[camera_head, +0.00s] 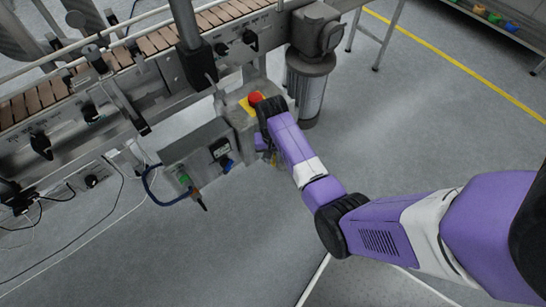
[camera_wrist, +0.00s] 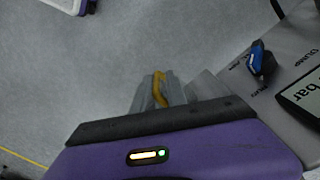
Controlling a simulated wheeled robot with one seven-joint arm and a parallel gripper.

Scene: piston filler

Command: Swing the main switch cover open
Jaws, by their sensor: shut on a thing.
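My gripper (camera_head: 271,157) is at the front of the grey machine cabinet, below a red button (camera_head: 255,98) on a yellow plate. In the wrist view my gripper (camera_wrist: 172,88) is shut on a small part with a yellow strip, which I take to be the main switch cover (camera_wrist: 160,89). Most of that part is hidden by the fingers and the gripper body. In the head view my wrist hides the cover, so how far it stands open cannot be told.
A conveyor (camera_head: 140,50) runs behind. A grey cylinder (camera_head: 308,85) stands to the right. The floor in front is clear.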

